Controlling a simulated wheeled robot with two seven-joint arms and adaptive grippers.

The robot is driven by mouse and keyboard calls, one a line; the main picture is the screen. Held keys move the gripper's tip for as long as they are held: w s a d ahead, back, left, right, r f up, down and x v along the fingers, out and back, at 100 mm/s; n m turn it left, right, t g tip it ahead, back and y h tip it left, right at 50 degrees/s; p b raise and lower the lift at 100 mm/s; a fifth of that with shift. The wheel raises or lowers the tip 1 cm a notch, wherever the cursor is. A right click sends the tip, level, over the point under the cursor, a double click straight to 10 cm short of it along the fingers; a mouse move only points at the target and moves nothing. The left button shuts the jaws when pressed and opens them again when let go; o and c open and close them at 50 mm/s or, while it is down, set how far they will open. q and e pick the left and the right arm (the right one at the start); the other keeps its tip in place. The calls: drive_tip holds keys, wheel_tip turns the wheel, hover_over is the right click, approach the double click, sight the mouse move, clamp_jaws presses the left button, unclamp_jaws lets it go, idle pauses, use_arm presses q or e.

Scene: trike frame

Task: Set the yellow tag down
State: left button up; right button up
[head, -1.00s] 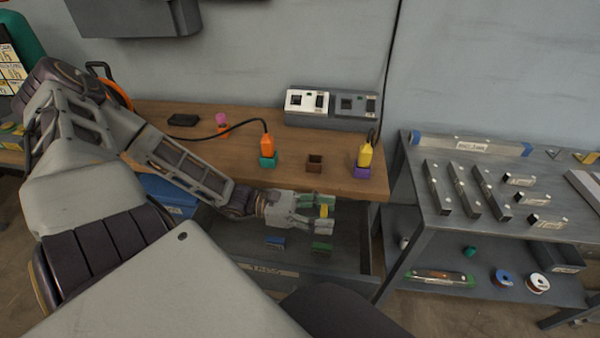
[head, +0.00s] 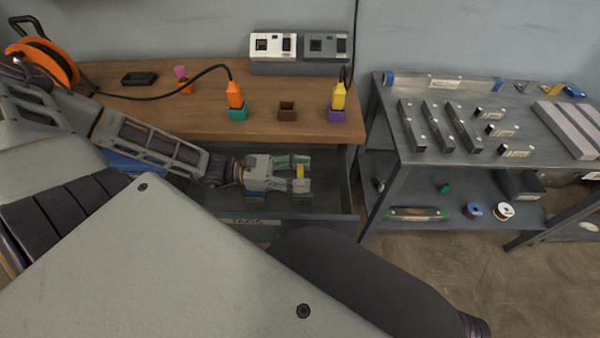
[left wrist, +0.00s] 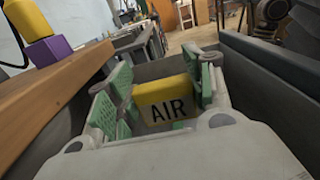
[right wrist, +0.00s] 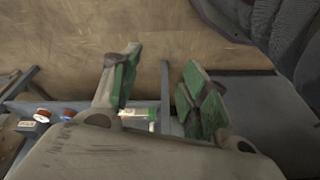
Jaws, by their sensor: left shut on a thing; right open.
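The yellow tag (left wrist: 163,101) carries a white label reading "AIR". My left gripper (head: 301,172) is shut on it, with a green pad on each side in the left wrist view. The tag (head: 300,171) shows between the fingertips in the head view. It is over the open drawer (head: 335,205) below the bench top. Whether it touches the drawer floor cannot be told. My right gripper (right wrist: 160,85) is open and empty in the right wrist view.
The wooden bench (head: 200,115) above the drawer bears an orange plug, a brown holder (head: 287,111) and a yellow plug (head: 338,97) in a purple holder (head: 336,116). A grey shelf cart (head: 385,150) with metal bars stands to the right.

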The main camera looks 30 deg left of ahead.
use_arm(q)
drive_tip(key=shift+f+b, duration=0.3)
drive_tip(key=shift+f, duration=0.25)
drive_tip(key=shift+f+b, duration=0.75)
drive_tip(key=shift+f, duration=0.8)
use_arm(e)
drive_tip(key=shift+a+r+t, duration=0.2)
drive_tip(key=shift+r+t, duration=0.1)
drive_tip(key=shift+r, duration=1.15)
use_arm(q)
drive_tip(key=shift+f+b, duration=0.25)
drive_tip(key=shift+b, duration=0.05)
use_arm(e)
drive_tip(key=shift+w+a+f, duration=0.1)
drive_tip(key=shift+w+f, duration=0.05)
drive_tip(key=shift+f, duration=0.1)
use_arm(q)
drive_tip(key=o, duration=0.8)
drive_tip(key=shift+c, duration=0.2)
drive_tip(key=shift+o, duration=0.8)
use_arm(e)
drive_tip(key=shift+s+f, duration=0.1)
drive_tip(key=shift+s, duration=0.15)
use_arm(q)
drive_tip(key=shift+r, duration=0.1)
